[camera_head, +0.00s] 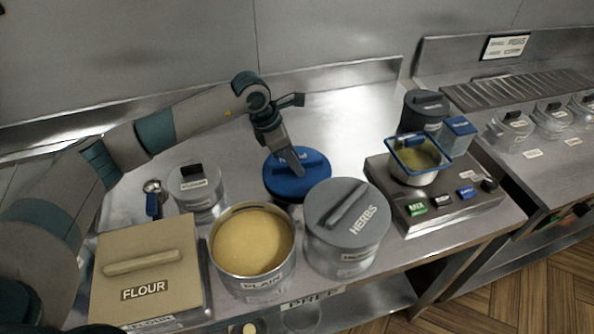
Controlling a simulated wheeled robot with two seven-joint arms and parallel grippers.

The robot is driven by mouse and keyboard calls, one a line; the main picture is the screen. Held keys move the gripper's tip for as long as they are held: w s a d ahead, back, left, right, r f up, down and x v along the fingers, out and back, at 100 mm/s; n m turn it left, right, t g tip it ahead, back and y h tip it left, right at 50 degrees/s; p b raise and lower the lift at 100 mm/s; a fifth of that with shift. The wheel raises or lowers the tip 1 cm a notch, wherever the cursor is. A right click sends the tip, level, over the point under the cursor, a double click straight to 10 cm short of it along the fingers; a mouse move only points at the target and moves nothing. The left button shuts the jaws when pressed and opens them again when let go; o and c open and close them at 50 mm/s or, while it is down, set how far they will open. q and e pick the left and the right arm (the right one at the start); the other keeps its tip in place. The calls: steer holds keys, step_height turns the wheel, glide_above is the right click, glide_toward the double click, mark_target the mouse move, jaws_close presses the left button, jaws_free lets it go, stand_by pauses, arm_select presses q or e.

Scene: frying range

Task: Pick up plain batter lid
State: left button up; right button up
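The open tub (262,284) marked PLAIN holds pale yellow batter (252,240) and has no lid on. My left gripper (298,168) comes down from above, its fingertips at the blue lid's handle. The fingers overlap the handle, so I cannot tell whether they are open or shut on it. My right gripper is not in view.
A grey-lidded HERBS tub (346,215) stands right of the open tub, a FLOUR box (148,265) left. A small lidded pot (195,186) stands behind. A scale (438,210) with a blue-rimmed pan (418,159) is at right. The counter behind the blue lid is clear.

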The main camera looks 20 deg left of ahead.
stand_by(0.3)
arm_select(q)
jaws_close()
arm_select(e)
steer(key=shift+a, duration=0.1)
